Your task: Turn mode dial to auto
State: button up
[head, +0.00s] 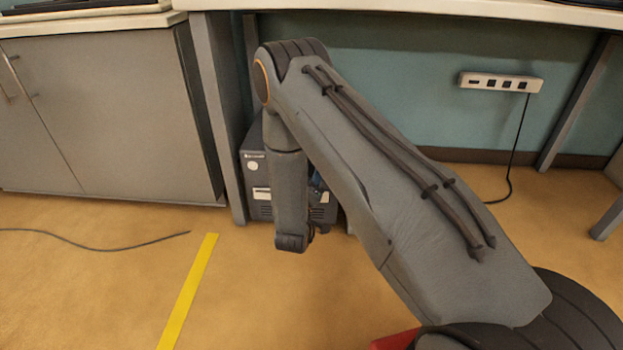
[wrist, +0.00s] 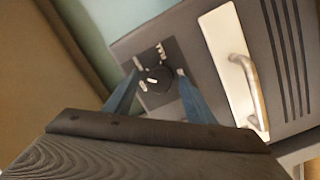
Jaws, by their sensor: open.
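The mode dial (wrist: 158,78) is a small dark round knob on a dark square plate (wrist: 150,97), with white marks around it that are too small to read. The plate is on the face of a grey box (wrist: 137,45), which stands under the desk in the head view (head: 254,180). My gripper (wrist: 157,72) is open, with its blue fingers on either side of the dial in the wrist view. I cannot tell whether they touch it. In the head view my arm hides the dial.
The box has a white panel with a metal handle (wrist: 246,85) to the right of the dial. A grey cabinet (head: 110,115) and a desk leg (head: 218,115) stand left of the box. A black cable (head: 100,246) and yellow tape (head: 190,290) lie on the floor.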

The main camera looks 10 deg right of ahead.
jog(key=shift+c, duration=0.4)
jog(key=c, duration=1)
jog(key=shift+o, duration=0.2)
jog(key=shift+m+p, duration=1.4)
jog(key=shift+p, duration=0.25)
jog(key=o, duration=1)
jog(key=shift+o, duration=0.2)
jog(key=p+v, duration=0.3)
jog(key=v, duration=0.4)
jog(key=shift+s+a+r, duration=0.15)
jog(key=shift+s+a, duration=0.05)
jog(key=shift+s, duration=0.15)
